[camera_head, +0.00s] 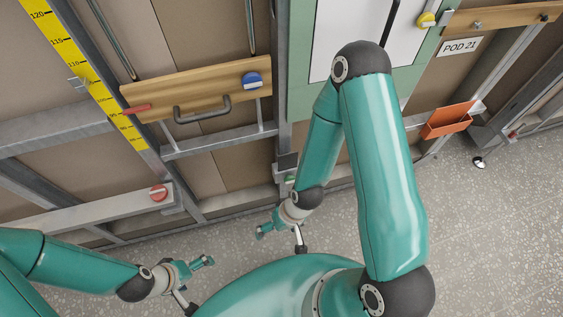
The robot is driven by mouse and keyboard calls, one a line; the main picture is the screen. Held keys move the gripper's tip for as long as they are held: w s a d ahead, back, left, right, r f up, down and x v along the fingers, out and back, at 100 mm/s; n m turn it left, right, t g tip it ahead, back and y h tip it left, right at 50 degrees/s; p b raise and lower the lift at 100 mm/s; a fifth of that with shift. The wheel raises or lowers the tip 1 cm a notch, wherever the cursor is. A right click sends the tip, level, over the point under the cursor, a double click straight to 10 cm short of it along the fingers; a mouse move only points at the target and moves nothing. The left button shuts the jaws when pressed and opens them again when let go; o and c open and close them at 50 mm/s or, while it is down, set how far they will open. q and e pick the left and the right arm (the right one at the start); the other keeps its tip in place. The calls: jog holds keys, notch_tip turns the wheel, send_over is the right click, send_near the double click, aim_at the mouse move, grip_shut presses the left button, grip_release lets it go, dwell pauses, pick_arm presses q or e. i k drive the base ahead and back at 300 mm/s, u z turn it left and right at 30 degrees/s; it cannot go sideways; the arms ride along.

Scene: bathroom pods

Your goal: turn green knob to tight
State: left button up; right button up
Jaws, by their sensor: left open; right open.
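A small green part (291,179), which may be the green knob, shows below a dark box on the frame post. It is partly hidden beside my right forearm, and its setting cannot be read. My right gripper (282,240) is open and empty, pointing down in front of the lower frame, below and apart from that green part. My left gripper (197,285) is open and empty at the lower left, above the floor and away from the wall.
A blue knob (252,80) sits on a wooden board (190,88) with a grey handle. A red knob (158,193) is on the lower rail; a yellow knob (426,20) is at the top. An orange tray (447,119) hangs at right. Speckled floor (490,240) is clear at right.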

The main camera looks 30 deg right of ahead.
aim_at(290, 178)
jog(key=u, duration=1.95)
jog(key=i, duration=0.1)
jog(key=u, duration=3.05)
jog(key=i, duration=0.5)
jog(key=u, duration=5.75)
